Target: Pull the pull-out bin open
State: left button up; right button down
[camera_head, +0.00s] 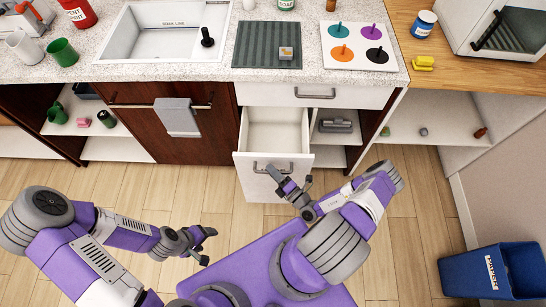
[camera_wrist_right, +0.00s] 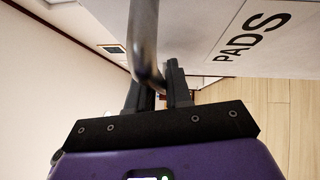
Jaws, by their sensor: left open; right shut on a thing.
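The white pull-out bin (camera_head: 272,137) stands out from under the counter with its empty inside showing from above. Its front panel (camera_head: 258,186) carries a dark bar handle (camera_head: 262,169). In the right wrist view the handle (camera_wrist_right: 143,45) runs between the fingers, and the front bears the letters PADS. My right gripper (camera_head: 291,184) is at the right end of the handle and shut on it; it also shows in the right wrist view (camera_wrist_right: 160,80). My left gripper (camera_head: 207,245) is open and empty over the floor, left of and nearer than the bin.
A closed white drawer (camera_head: 315,95) with its own handle is above the bin. A grey towel (camera_head: 177,117) hangs on the cabinet door at left. Open shelves lie on both sides. A blue paper bin (camera_head: 492,271) stands at lower right. Wooden floor between is clear.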

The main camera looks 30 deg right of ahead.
jog(key=shift+s+a, duration=0.25)
jog(key=shift+s, duration=0.15)
jog(key=c, duration=1.1)
grip_release()
jog(key=shift+c, duration=0.2)
jog(key=r+v, duration=0.1)
jog(key=v, duration=0.6)
jog(key=shift+s+f, duration=0.3)
jog(key=shift+f, duration=0.15)
